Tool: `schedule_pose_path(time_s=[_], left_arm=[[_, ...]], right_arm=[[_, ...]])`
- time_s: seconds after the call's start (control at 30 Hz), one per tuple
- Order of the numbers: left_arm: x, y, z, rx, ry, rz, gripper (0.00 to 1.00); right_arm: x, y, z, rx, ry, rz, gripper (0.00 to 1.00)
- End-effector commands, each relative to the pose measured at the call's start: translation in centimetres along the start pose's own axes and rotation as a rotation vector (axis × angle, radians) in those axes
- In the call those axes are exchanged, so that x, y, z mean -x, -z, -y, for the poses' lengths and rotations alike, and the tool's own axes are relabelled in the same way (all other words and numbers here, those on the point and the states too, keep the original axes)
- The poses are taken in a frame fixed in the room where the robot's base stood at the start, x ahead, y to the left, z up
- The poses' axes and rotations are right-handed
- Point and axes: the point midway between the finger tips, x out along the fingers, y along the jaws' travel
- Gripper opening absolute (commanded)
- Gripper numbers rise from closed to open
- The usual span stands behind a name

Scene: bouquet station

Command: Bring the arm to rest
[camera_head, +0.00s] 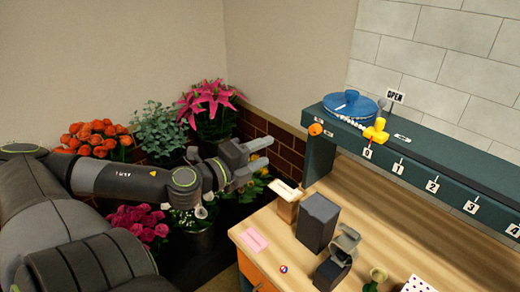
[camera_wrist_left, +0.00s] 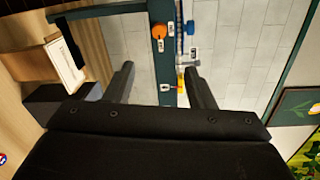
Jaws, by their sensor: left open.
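My left arm comes in from the left in the head view, stretched over the flower pots. Its gripper (camera_head: 262,161) is open and empty, with its two fingers apart. It hangs in the air left of the wooden worktop and points toward the right. In the left wrist view, the two dark fingers (camera_wrist_left: 160,85) stand apart with nothing between them; the teal shelf and the tiled wall show beyond. My right gripper is in neither view.
Potted orange (camera_head: 95,137), pink lily (camera_head: 211,101) and magenta flowers (camera_head: 140,221) stand around the arm. The worktop (camera_head: 375,235) holds a dark box (camera_head: 317,222) and a cardboard box (camera_head: 286,205). A numbered teal shelf (camera_head: 405,172) runs above it. Free air surrounds the fingers.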

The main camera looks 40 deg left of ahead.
Motion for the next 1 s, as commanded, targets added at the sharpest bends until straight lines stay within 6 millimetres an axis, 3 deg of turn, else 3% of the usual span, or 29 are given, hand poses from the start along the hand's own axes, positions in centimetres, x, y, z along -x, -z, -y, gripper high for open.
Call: schedule_pose_path(time_s=[0.53,0.67,0.77,0.87,1.0], left_arm=[[0.0,-0.1,-0.1,0.001,0.000,0.002,0.49],[-0.5,-1.9,-1.8,0.031,-0.020,0.051,0.49],[-1.1,-5.2,-5.3,0.093,-0.062,0.142,0.49],[-1.1,-9.2,-10.8,0.188,-0.126,0.261,0.49],[0.4,-13.5,-19.9,0.343,-0.228,0.423,0.49]], right_arm=[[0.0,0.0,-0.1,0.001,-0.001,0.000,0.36],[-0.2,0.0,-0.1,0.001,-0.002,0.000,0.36],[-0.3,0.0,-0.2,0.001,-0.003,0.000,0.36],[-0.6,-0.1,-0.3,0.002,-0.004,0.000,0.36],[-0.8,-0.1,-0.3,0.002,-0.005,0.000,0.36]])
